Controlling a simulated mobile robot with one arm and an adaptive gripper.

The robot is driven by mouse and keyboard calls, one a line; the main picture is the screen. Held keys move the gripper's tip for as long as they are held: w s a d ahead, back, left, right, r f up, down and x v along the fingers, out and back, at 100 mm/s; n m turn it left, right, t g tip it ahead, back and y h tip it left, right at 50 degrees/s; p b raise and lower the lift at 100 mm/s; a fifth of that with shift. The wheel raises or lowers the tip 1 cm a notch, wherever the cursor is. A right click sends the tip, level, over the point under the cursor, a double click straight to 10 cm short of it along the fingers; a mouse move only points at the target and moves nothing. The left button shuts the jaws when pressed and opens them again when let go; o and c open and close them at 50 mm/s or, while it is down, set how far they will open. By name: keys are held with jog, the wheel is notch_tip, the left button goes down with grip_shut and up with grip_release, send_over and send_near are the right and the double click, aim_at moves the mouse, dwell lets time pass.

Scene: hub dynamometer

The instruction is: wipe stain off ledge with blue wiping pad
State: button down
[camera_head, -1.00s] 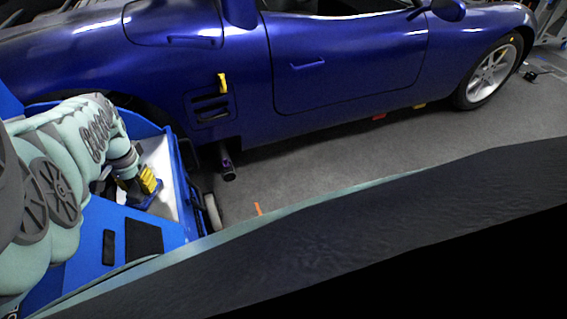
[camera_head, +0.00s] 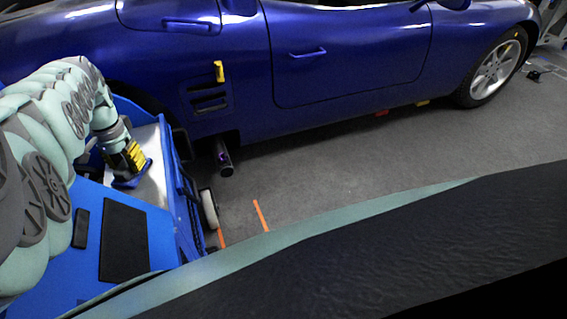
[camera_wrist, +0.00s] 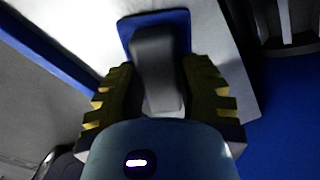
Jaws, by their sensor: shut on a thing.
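My gripper (camera_head: 128,160) has yellow ridged fingers and is at the left in the head view, over the light ledge of the blue machine. In the wrist view, the fingers (camera_wrist: 160,95) are shut on the grey handle of the blue wiping pad (camera_wrist: 182,20). The pad's blue edge also shows below the fingers in the head view (camera_head: 131,181). The pad lies flat at the pale ledge (camera_head: 154,187); I cannot tell whether it touches it. I see no stain; the pad and gripper hide part of the ledge.
The blue machine has a flat top with a black panel (camera_head: 124,240) and a small dark strip (camera_head: 81,228). A blue car (camera_head: 340,70) stands close behind it. A wheel (camera_head: 209,209) sits at the machine's right side. Grey floor (camera_head: 330,170) to the right is clear.

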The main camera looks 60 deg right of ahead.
jog(key=shift+w+d+f+b, duration=0.25)
jog(key=shift+w+b, duration=0.25)
jog(key=shift+b, duration=1.25)
jog(key=shift+w+d+b, duration=0.15)
jog(key=shift+d+b, duration=0.05)
jog(key=shift+b, duration=0.85)
jog(key=b, duration=0.3)
jog(key=shift+w+d+r, duration=0.2)
jog(key=shift+w+r, duration=0.05)
jog(key=shift+f, duration=0.15)
jog(key=shift+a+r+p, duration=0.15)
jog(key=shift+r+p, duration=0.15)
jog(key=shift+p, duration=0.65)
jog(key=s+p, duration=0.1)
jog(key=p, duration=0.3)
jog(key=shift+a, duration=0.35)
jog(key=shift+s+a+p, duration=0.15)
jog(key=shift+s+p, duration=0.15)
jog(key=shift+p, duration=0.95)
jog(key=shift+s+a+p, duration=0.15)
jog(key=shift+s+p, duration=0.05)
jog(key=shift+p, duration=0.5)
jog(key=shift+s+a+f+p, duration=0.1)
jog(key=shift+s+a+p, duration=0.25)
jog(key=shift+p, duration=0.75)
